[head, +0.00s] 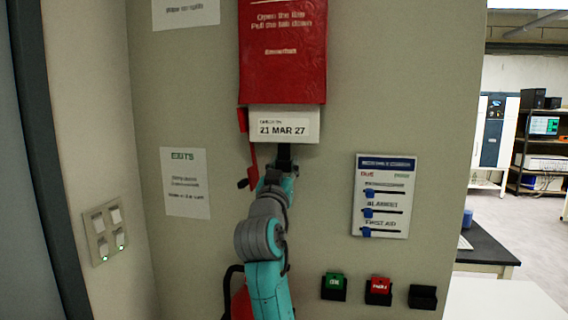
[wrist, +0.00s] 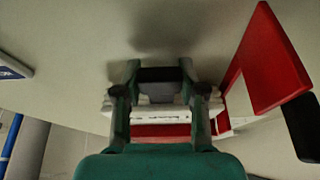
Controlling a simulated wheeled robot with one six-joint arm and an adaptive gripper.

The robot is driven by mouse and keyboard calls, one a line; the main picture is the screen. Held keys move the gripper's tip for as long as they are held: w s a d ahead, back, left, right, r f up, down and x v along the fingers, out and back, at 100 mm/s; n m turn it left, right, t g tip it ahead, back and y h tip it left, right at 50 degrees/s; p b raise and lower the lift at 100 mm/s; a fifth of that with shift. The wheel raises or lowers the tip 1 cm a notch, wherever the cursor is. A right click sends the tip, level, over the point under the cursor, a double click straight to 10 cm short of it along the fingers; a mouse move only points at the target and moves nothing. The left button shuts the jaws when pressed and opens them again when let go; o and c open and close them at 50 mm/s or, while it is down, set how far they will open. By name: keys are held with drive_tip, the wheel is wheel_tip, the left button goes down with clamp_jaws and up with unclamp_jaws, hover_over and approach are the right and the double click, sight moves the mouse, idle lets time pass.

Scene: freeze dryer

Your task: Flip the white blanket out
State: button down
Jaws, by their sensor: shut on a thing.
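A red wall case (head: 283,50) hangs at the top middle of the head view, with printed lines about opening a flap and pulling a tab down. The white blanket (head: 296,117) shows folded below its lower edge, bearing a label that reads 21 MAR 27. In the wrist view its white edge (wrist: 160,113) lies behind my fingers. My gripper (head: 284,166) is right under the blanket. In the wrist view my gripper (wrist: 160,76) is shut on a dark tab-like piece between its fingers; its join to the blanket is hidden.
A tag board (head: 384,196), green (head: 334,285) and red (head: 379,288) buttons are on the wall. A dark bench (head: 485,247) stands right.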

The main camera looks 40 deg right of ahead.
drive_tip(key=c, duration=0.8)
unclamp_jaws()
drive_tip(key=shift+f, duration=0.35)
drive_tip(key=shift+o, duration=0.8)
drive_tip(key=shift+r, duration=0.1)
drive_tip(key=v, duration=1.2)
